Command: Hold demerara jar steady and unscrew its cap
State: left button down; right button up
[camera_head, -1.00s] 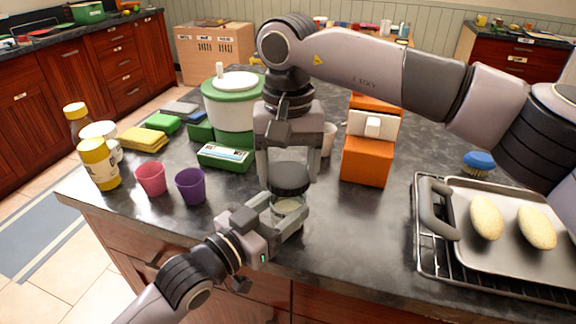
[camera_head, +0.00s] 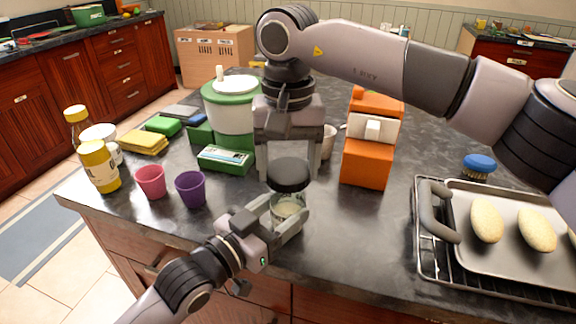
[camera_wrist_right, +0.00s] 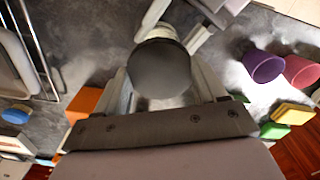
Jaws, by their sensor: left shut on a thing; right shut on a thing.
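The demerara jar (camera_head: 287,209) is a small clear glass jar with pale contents, upright near the counter's front edge. Its dark round cap (camera_head: 288,174) is on top, and I cannot tell how loose it is. My left gripper (camera_head: 288,217) is shut around the jar's glass body from the front left. My right gripper (camera_head: 289,178) points straight down from above, its fingers on either side of the cap and shut on it. In the right wrist view the cap (camera_wrist_right: 160,68) sits between the two fingers and hides most of the jar.
A purple cup (camera_head: 191,189) and pink cup (camera_head: 151,181) stand left of the jar, with yellow-capped bottles (camera_head: 98,166) beyond. A green box (camera_head: 226,158) and an orange container (camera_head: 367,163) stand behind. An oven tray (camera_head: 460,262) with loaves is at right. The counter between jar and tray is clear.

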aim_at(288, 170)
jog(key=shift+r, duration=0.4)
jog(key=shift+r, duration=0.1)
jog(key=shift+r, duration=1.95)
pick_arm(q)
jog(key=shift+c, duration=0.9)
grip_release()
